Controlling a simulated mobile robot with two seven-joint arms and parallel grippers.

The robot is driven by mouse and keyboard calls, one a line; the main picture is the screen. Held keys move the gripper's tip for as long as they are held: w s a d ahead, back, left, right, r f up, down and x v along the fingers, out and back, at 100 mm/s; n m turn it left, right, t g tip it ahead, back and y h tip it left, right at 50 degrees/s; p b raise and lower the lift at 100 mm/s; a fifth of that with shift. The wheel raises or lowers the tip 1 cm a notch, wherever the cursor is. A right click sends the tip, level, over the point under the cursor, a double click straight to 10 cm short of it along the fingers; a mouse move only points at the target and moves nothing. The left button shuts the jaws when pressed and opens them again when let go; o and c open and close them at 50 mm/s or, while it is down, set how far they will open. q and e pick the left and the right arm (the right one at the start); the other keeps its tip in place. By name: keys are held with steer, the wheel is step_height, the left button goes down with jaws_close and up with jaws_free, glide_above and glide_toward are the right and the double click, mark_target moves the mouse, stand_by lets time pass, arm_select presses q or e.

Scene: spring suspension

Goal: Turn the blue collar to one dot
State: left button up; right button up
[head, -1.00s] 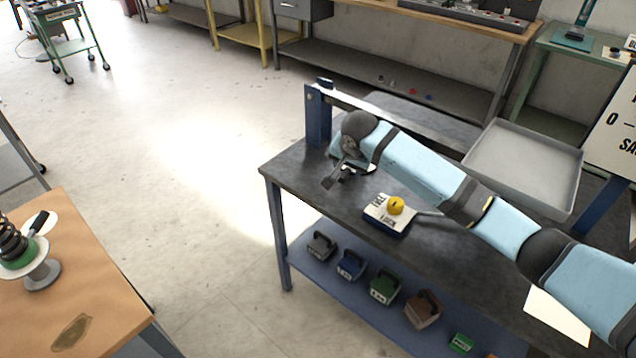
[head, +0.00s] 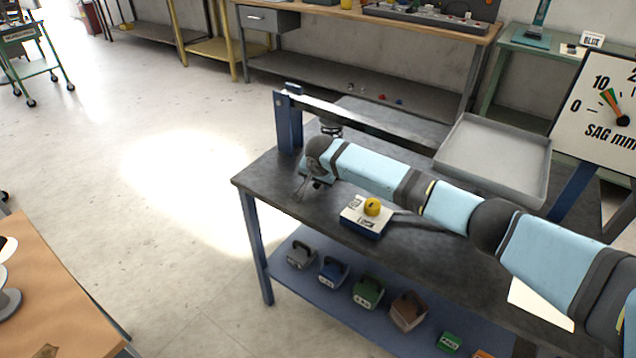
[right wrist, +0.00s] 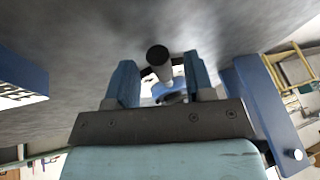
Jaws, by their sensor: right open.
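My right gripper (head: 303,189) is over the dark bench, at its left end beside the blue post. Its jaws are open. In the right wrist view its two blue fingers (right wrist: 160,80) stand apart, with a black-tipped rod (right wrist: 157,56) and a round blue part (right wrist: 166,90), apparently the blue collar, between them. I cannot tell whether the fingers touch it. In the head view a dark spring (head: 331,128) shows just behind my wrist, under the beam; the collar is mostly hidden by my gripper. No dots are readable. My left gripper is not in view.
A blue post (head: 289,125) carries a beam along the bench's back. A box with a yellow knob (head: 372,207) stands right of the gripper. A grey tray (head: 495,160) and a sag dial (head: 600,105) are further right. Several weights sit on the lower shelf (head: 330,295).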

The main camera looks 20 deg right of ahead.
steer(key=shift+w+f, duration=0.15)
steer(key=shift+f, duration=0.15)
jaws_close()
